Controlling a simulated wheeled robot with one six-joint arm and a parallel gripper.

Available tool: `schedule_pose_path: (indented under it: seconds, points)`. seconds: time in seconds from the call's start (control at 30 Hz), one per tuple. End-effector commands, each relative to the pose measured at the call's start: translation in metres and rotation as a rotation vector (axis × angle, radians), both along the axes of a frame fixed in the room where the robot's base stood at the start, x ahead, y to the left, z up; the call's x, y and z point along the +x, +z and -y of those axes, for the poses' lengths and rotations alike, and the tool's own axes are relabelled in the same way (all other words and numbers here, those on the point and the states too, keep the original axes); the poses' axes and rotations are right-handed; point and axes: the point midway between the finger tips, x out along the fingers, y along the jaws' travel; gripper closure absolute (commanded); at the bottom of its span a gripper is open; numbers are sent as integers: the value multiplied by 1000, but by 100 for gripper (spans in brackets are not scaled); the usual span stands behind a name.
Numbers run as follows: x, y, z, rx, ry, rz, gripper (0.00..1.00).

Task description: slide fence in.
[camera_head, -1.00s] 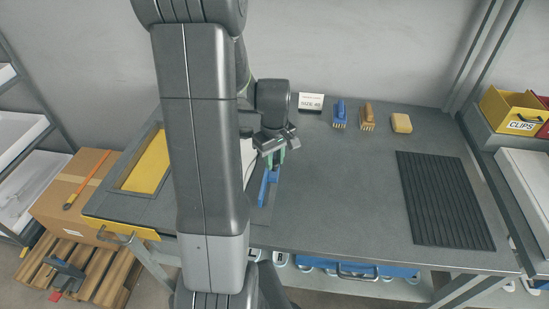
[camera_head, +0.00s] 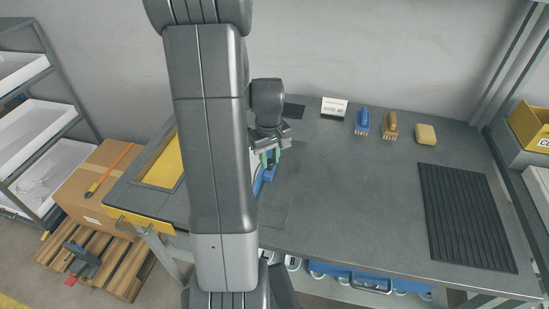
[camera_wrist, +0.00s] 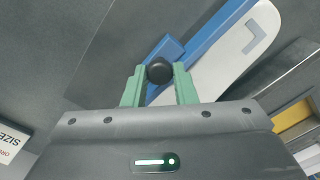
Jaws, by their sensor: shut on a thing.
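The blue fence (camera_wrist: 203,38) is a long bar with a round black knob (camera_wrist: 160,71) on a short block. In the wrist view it lies along the long edge of a white insole (camera_wrist: 245,45) with an L-shaped mark, and I see no clear gap between them. My gripper (camera_wrist: 158,82) has green fingers closed on the knob from both sides. In the head view my gripper (camera_head: 268,157) is low over the table, and the fence (camera_head: 267,176) shows below it. My arm hides most of the insole and part of the fence.
A dark plate (camera_head: 281,205) lies flat right of the fence. A size sign (camera_head: 334,108), blue brush (camera_head: 362,122), brown brush (camera_head: 390,126) and yellow block (camera_head: 426,134) stand at the back. A ribbed black mat (camera_head: 465,218) lies right. The middle table is clear.

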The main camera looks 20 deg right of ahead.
Motion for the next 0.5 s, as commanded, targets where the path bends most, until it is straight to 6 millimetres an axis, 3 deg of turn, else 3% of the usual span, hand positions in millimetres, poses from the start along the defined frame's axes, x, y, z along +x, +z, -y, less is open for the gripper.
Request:
schedule_pose_path:
  seconds: [0.1, 0.13, 0.2, 0.5]
  points:
    - [3, 1, -2, 3, -1, 8, 100]
    - [3, 1, -2, 3, -1, 8, 69]
    - [2, 1, -2, 3, -1, 8, 55]
    - [1, 1, -1, 2, 0, 5, 53]
